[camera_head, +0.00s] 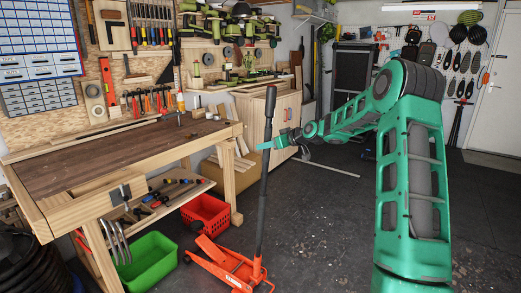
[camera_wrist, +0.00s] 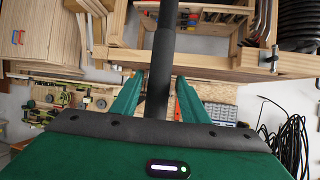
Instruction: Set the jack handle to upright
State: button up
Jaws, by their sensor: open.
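The orange floor jack (camera_head: 222,262) stands on the dark floor at bottom centre in the head view. Its long black handle (camera_head: 267,115) rises nearly upright, with its top leaning slightly to the right. My gripper (camera_head: 266,145) is at the handle's upper half, coming from the right. In the wrist view the handle (camera_wrist: 163,45) runs between the two green fingers of my open gripper (camera_wrist: 159,78), with a visible gap on each side.
The wooden workbench (camera_head: 100,165) stands left of the handle, with a green bin (camera_head: 148,262) and a red crate (camera_head: 206,214) beneath it. A wooden cabinet (camera_head: 265,120) is behind. The floor right of the jack (camera_head: 320,225) is mostly clear.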

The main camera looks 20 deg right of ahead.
jog(key=v, duration=0.6)
dwell(0.4)
jog(key=s+a+f+m+g+h, duration=0.1)
jog(key=s+a+f+m+g, duration=0.1)
jog(key=s, duration=1.7)
jog(key=s+a+f+m+g+h, duration=0.1)
jog(key=s+m+g, duration=0.3)
jog(key=s, duration=1.4)
jog(key=s+a+f+m+g+h, duration=0.2)
jog(key=s+g, duration=0.4)
jog(key=s, duration=1.3)
jog(key=shift+s+a+f+m, duration=0.3)
jog(key=shift+a+f+m, duration=0.25)
jog(key=shift+a+m, duration=0.4)
jog(key=shift+d, duration=0.15)
